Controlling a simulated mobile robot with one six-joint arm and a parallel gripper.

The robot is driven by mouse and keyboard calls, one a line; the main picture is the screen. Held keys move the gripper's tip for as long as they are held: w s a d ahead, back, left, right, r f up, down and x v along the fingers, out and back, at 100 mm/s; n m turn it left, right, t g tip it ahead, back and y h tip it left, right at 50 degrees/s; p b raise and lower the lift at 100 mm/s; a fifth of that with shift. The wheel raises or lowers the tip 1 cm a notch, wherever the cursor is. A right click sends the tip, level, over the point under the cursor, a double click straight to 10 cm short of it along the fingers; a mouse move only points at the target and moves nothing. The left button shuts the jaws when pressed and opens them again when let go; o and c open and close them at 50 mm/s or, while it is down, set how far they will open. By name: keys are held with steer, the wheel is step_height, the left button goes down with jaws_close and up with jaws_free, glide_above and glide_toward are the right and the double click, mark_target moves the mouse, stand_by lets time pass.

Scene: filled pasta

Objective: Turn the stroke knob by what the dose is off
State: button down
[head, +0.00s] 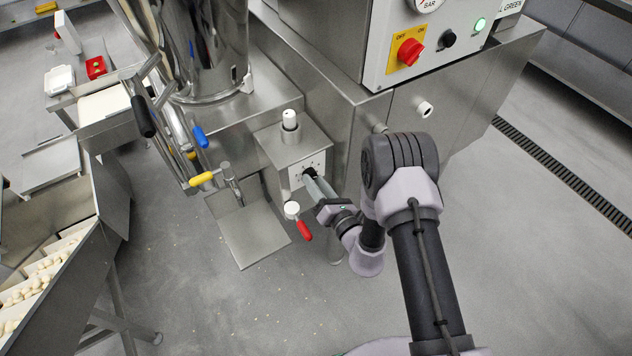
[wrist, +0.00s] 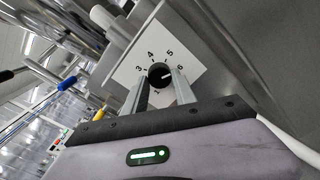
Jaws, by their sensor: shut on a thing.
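The stroke knob is a small black round knob (wrist: 160,74) on a white dial plate (wrist: 185,50) in the wrist view. The numbers 3, 4, 5 and 6 show around it; the lower part of the dial is hidden by my gripper. A light mark on the knob points toward the right, near the 6. My gripper (wrist: 160,88) has a finger on each side of the knob and is shut on it. In the head view the dial plate (head: 297,172) is on the front of a steel box, and my gripper (head: 311,177) reaches it from the lower right.
A steel plate (head: 250,240) lies below the box. A red-handled lever (head: 304,230) is close beside my gripper. Blue (head: 200,137) and yellow (head: 201,179) handles stand to the left. A control cabinet with a red switch (head: 410,51) is above right.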

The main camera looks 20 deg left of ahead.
steer(key=shift+r+m, duration=0.1)
steer(key=shift+m, duration=0.8)
steer(key=c, duration=1)
jaws_free()
steer(key=shift+w, duration=0.1)
steer(key=p+v, duration=0.1)
steer(key=v, duration=1.6)
steer(key=shift+d+p, duration=0.2)
steer(key=shift+p, duration=0.2)
